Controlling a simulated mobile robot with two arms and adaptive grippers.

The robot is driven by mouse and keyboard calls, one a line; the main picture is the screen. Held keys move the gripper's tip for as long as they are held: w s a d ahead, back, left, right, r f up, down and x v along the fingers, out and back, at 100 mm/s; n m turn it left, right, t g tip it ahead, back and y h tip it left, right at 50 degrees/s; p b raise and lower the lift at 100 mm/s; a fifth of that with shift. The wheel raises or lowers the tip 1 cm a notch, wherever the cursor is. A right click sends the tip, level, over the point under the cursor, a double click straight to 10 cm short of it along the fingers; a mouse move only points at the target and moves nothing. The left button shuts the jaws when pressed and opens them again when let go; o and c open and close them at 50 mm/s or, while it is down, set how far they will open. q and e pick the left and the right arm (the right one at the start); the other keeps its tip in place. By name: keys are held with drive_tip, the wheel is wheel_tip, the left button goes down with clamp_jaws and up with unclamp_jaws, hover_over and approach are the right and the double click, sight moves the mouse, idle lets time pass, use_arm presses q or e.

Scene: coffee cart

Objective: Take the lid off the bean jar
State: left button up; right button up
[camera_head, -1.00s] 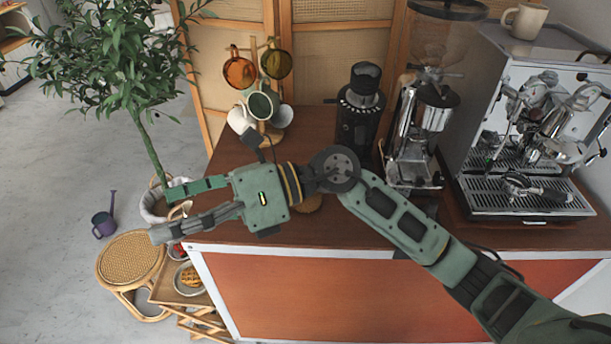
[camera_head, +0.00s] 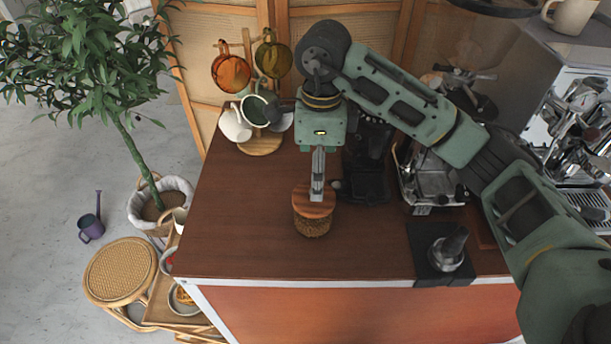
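The bean jar (camera_head: 312,226) stands upright on the brown counter, left of the coffee machines, with brown beans showing through its side. Its round wooden lid (camera_head: 300,203) sits on top of it. My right gripper (camera_head: 317,194) points straight down at the lid from above, its fingertips at or just above the lid's top. The fingers are seen edge-on and overlap, so I cannot tell their gap or whether they touch the lid. My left gripper is not in view.
A mug tree with hanging cups (camera_head: 262,142) stands at the back left. A black grinder (camera_head: 368,165) is close behind my gripper, and an espresso machine (camera_head: 575,130) is at right. A tamper (camera_head: 449,250) stands on a black mat. The counter left of the jar is clear.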

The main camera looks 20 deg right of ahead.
drive_tip(key=shift+w+d+f, duration=0.1)
drive_tip(key=shift+w+d, duration=0.05)
drive_tip(key=shift+w, duration=0.2)
drive_tip(key=shift+s+f, duration=0.15)
drive_tip(key=shift+f, duration=0.1)
drive_tip(key=shift+s+f+p, duration=0.45)
drive_tip(key=shift+f+p, duration=0.1)
drive_tip(key=shift+f, duration=0.15)
drive_tip(key=shift+a+f+p, duration=0.2)
drive_tip(key=shift+f+p, duration=0.3)
drive_tip(key=shift+f, duration=0.05)
drive_tip(key=shift+a+f+p, duration=0.15)
drive_tip(key=shift+f+p, duration=0.35)
drive_tip(key=shift+f, duration=0.05)
drive_tip(key=shift+w+f, duration=0.15)
drive_tip(key=shift+f, duration=0.45)
drive_tip(key=shift+w+f, duration=0.15)
drive_tip(key=shift+f, duration=0.7)
drive_tip(key=shift+c, duration=1.4)
drive_tip(key=c, duration=0.9)
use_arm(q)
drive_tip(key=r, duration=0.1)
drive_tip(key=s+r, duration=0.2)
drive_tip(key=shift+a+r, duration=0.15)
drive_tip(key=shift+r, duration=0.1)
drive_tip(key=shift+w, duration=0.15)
